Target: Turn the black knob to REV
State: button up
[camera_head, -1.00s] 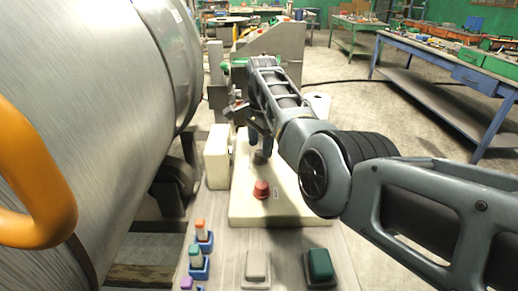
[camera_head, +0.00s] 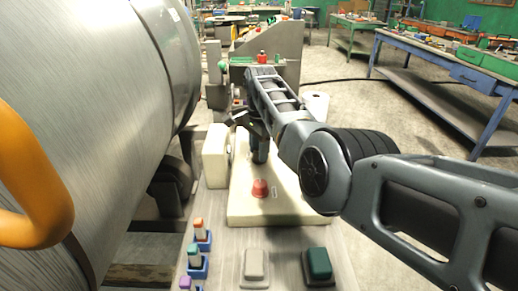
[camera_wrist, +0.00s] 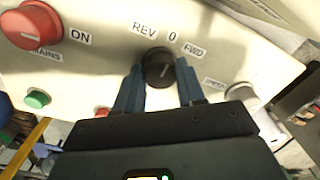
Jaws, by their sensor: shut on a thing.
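The black knob (camera_wrist: 158,68) sits on the cream panel in the wrist view, below the labels REV (camera_wrist: 145,29), 0 (camera_wrist: 172,37) and FWD (camera_wrist: 194,50). The fingers of my gripper (camera_wrist: 160,72) stand on its left and right sides and are shut on it. I cannot clearly tell which label the knob's mark points to. In the head view my gripper (camera_head: 260,152) reaches down to the cream panel (camera_head: 290,208); the knob is hidden there behind the gripper and wrist.
A large red knob (camera_wrist: 32,24) by ON and a green button (camera_wrist: 37,99) are on the panel. The red button (camera_head: 260,188) stands in front of my gripper. A big metal drum (camera_head: 90,100) and an orange handle (camera_head: 35,190) fill the left. Blue workbench (camera_head: 450,80) at right.

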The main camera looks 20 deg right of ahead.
jog(key=shift+c, duration=0.9)
jog(key=shift+n, duration=0.3)
jog(key=n, duration=0.8)
jog(key=shift+n, duration=0.3)
jog(key=o, duration=1)
jog(key=shift+o, duration=0.2)
